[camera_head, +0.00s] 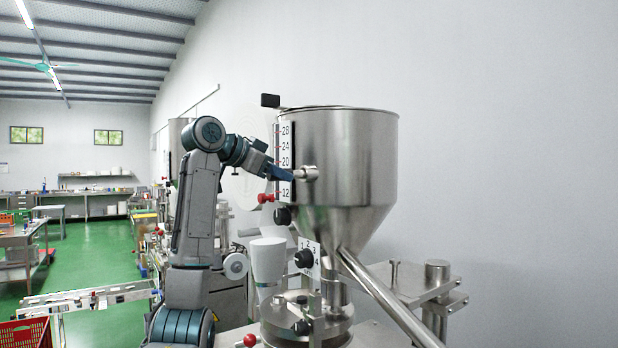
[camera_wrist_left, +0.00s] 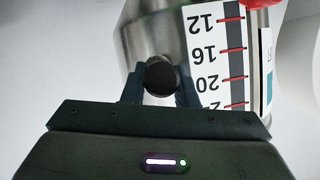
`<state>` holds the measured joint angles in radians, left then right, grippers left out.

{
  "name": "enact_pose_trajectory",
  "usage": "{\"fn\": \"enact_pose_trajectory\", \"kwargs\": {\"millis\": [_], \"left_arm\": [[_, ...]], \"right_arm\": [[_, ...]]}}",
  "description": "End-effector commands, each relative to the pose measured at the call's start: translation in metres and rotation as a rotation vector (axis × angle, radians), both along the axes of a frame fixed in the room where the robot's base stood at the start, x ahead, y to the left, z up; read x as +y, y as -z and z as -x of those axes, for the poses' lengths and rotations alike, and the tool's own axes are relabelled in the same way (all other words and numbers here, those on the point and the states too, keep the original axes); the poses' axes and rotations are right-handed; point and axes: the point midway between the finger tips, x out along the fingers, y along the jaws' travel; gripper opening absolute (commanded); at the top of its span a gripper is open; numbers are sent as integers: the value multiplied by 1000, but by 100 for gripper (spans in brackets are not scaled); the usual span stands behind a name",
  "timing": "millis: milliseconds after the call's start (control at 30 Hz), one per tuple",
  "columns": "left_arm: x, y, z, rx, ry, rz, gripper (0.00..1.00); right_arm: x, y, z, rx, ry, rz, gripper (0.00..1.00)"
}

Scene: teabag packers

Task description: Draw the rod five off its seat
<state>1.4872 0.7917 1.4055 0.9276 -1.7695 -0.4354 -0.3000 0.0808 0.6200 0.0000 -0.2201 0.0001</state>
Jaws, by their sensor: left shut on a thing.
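My left gripper (camera_head: 288,174) is at the scale side of the steel hopper (camera_head: 350,150) in the head view. It is shut on a dark round-ended rod (camera_wrist_left: 160,78), seen end-on between the fingers in the left wrist view. A short silver cylinder (camera_head: 309,173) shows just right of the fingertips, against the hopper wall. I cannot tell whether it is part of the held rod. No number five shows on the rod, and its seat is hidden. My right gripper is not in view.
A numbered level scale (camera_head: 285,145) with red marks stands beside the gripper. A red knob (camera_head: 266,198) and a black knob (camera_head: 283,216) are just below. A slanted steel tube (camera_head: 390,300) runs down right. A white cup-shaped part (camera_head: 268,260) stands below.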

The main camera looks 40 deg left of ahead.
Motion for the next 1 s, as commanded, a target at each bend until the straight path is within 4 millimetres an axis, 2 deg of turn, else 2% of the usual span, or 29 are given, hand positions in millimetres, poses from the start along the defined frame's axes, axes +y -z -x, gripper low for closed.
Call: {"fn": "enact_pose_trajectory", "kwargs": {"millis": [1000], "left_arm": [[14,0,49,-3,-1,0,0]], "right_arm": [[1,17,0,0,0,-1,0]]}}
